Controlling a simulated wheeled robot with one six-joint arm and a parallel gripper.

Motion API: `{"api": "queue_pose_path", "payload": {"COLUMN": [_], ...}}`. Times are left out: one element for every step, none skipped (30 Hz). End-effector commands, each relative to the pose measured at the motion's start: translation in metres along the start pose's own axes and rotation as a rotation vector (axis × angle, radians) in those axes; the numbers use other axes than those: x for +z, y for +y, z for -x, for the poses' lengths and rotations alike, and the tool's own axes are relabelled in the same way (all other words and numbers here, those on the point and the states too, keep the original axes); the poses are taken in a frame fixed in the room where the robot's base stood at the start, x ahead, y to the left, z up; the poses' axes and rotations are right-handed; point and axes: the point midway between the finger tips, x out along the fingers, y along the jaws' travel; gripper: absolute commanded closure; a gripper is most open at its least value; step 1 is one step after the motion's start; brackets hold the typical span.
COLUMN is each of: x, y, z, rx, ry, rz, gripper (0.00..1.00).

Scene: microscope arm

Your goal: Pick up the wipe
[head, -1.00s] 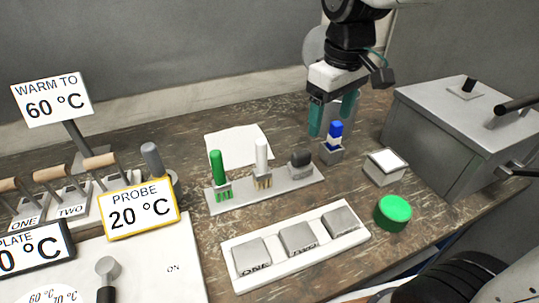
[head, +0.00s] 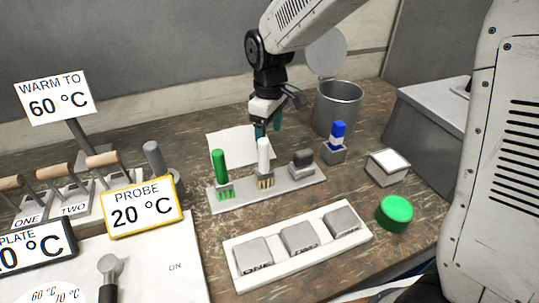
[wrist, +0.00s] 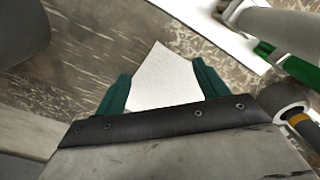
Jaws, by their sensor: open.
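The wipe is a flat white sheet (head: 232,146) lying on the brown table behind the rack of brushes in the head view. In the wrist view the wipe (wrist: 165,80) shows between my two green fingertips, with its lower part hidden by the gripper body. My gripper (head: 267,131) is at the right edge of the wipe in the head view, pointing down. It is open and holds nothing. Its height above the wipe is hard to judge.
A grey rack (head: 250,192) with a green brush (head: 219,167), a white brush (head: 264,158) and a grey piece stands in front of the wipe. A metal bin (head: 338,108) stands right of my gripper. A blue-capped item (head: 337,134) sits in a small holder.

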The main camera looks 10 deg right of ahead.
Motion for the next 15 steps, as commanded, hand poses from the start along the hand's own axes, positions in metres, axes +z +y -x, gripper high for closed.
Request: {"api": "queue_pose_path", "payload": {"x": [0.0, 0.0, 0.0, 0.0, 0.001, 0.001, 0.0, 0.0, 0.0, 0.0, 0.0, 0.0, 0.0, 0.0, 0.0], "y": [0.0, 0.0, 0.0, 0.0, 0.0, 0.0, 0.0, 0.0, 0.0, 0.0, 0.0, 0.0, 0.0, 0.0, 0.0], "z": [-0.009, -0.013, -0.019, -0.023, -0.027, -0.032, -0.035, -0.038, -0.042, -0.045, -0.047, -0.049, -0.051, -0.052, -0.053], "rx": [-0.001, -0.001, -0.001, -0.001, -0.002, -0.002, -0.001, -0.001, -0.001, -0.001, 0.0, 0.0, 0.0, 0.0, 0.0], "ry": [-0.002, -0.002, -0.002, -0.002, -0.003, -0.003, -0.001, -0.001, -0.002, -0.001, -0.001, 0.0, 0.0, 0.0, 0.0], "rz": [0.0, 0.0, 0.0, 0.0, -0.001, -0.001, -0.001, -0.001, -0.001, -0.001, -0.001, -0.001, -0.001, -0.001, -0.001], "gripper": [0.27, 0.27, 0.27, 0.27, 0.27, 0.27, 0.27, 0.27, 0.27, 0.27, 0.27, 0.27, 0.27, 0.27, 0.27]}}
